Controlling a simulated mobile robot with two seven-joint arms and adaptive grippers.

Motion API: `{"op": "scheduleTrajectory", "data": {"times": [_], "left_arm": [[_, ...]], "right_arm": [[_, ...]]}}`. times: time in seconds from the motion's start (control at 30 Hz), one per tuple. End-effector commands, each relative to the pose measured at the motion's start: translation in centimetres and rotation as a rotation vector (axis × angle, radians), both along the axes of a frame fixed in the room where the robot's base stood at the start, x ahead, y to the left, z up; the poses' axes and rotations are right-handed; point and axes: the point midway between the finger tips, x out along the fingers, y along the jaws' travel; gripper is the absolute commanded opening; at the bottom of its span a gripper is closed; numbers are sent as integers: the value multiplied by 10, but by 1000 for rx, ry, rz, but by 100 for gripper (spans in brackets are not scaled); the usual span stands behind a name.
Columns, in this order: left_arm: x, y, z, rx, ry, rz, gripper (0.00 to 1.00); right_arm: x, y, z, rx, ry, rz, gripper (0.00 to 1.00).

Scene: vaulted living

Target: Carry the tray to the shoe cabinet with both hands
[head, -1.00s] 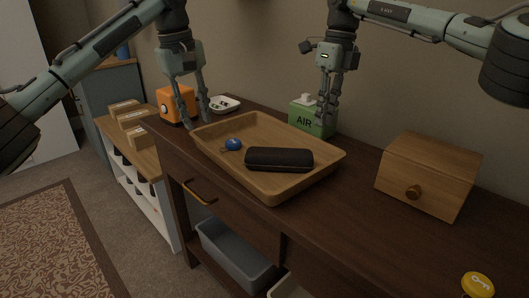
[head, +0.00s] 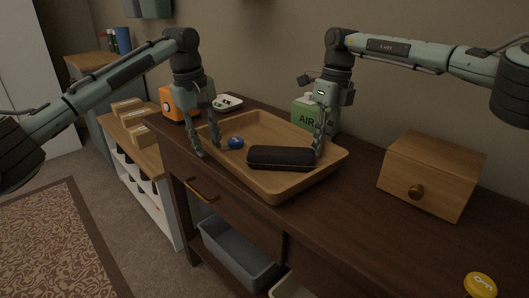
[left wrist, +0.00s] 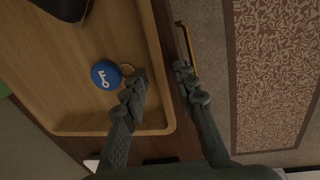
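The wooden tray (head: 285,190) sits on the dark sideboard, holding a black case (head: 281,158) and a blue key tag (head: 236,142). My left gripper (head: 208,149) is at the tray's left end, fingers apart. In the left wrist view, my left gripper (left wrist: 160,80) has one finger over the tray floor beside the blue tag (left wrist: 105,74) and the other outside the rim (left wrist: 152,60). My right gripper (head: 325,142) is low at the tray's right rim, beside the case; its fingers look apart, and contact is unclear. The shoe cabinet (head: 164,205) is the white shelf unit with a wooden top at left.
Boxes (head: 138,133) stand on the cabinet top. An orange object (head: 175,102), a white dish (head: 228,103) and a green AIR box (head: 303,112) stand behind the tray. A wooden box (head: 430,175) and a yellow tag (head: 479,285) are at right. A grey bin (head: 235,252) is below.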

Motion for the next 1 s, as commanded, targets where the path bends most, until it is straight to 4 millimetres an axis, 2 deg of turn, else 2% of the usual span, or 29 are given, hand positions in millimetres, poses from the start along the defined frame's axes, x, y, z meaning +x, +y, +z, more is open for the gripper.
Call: {"op": "scheduleTrajectory", "data": {"times": [0.1, 0.2, 0.3, 0.33, 0.77, 1.0], "left_arm": [[0, 0, 0, 0, 0, 0, 26], [0, 0, 0, 0, 0, 0, 14], [0, 0, 0, 0, 0, 0, 1], [0, 0, 0, 0, 0, 0, 0], [0, 0, 2, 0, -1, 0, 0], [0, 0, 18, 0, -1, 0, 0]], "right_arm": [[0, 0, 0, 0, 0, 0, 12], [0, 0, 0, 0, 0, 0, 0], [0, 0, 0, 0, 0, 0, 0], [0, 0, 0, 0, 0, 0, 0], [0, 0, 2, 0, -1, -1, 0], [0, 0, 18, 0, -1, -1, 0]]}}
